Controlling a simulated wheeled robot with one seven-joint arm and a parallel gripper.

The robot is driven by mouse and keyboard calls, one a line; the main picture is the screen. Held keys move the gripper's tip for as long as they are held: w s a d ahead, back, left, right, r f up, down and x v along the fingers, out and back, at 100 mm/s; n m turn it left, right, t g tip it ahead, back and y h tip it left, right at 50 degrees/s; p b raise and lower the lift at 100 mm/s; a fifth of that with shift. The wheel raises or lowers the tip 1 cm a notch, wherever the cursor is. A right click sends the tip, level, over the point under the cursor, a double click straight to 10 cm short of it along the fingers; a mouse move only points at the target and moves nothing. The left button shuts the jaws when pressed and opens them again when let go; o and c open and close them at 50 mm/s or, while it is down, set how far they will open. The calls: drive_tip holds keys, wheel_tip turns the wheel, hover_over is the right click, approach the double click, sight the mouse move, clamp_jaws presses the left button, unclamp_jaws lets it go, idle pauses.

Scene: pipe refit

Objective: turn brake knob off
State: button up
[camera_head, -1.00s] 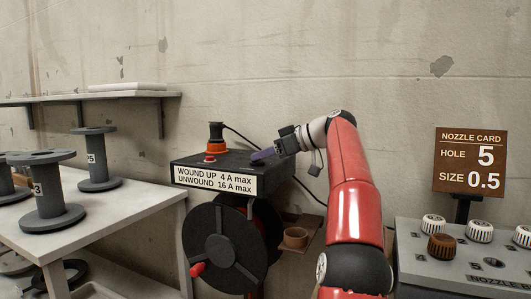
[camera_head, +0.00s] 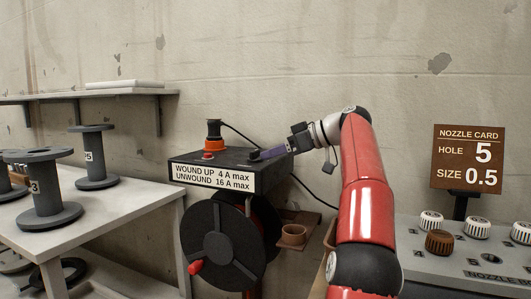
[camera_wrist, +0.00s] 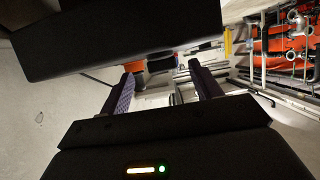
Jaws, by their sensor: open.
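The black reel box (camera_head: 215,166) carries a white label about wound-up and unwound current. A small dark knob (camera_head: 254,156) on its top right, probably the brake knob, is partly covered by my fingers, so its setting cannot be read. My gripper (camera_head: 264,155) reaches in from the right with its purple fingers at or just beside the knob; contact cannot be told.
An orange plug (camera_head: 214,132) and a red button (camera_head: 208,156) sit on the box. The reel (camera_head: 222,247) hangs below. A table with spools (camera_head: 88,155) is at left, a nozzle panel (camera_head: 465,240) at right.

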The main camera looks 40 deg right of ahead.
drive_tip(key=s+d, duration=0.4)
drive_tip(key=s, duration=0.4)
drive_tip(key=shift+d, duration=0.4)
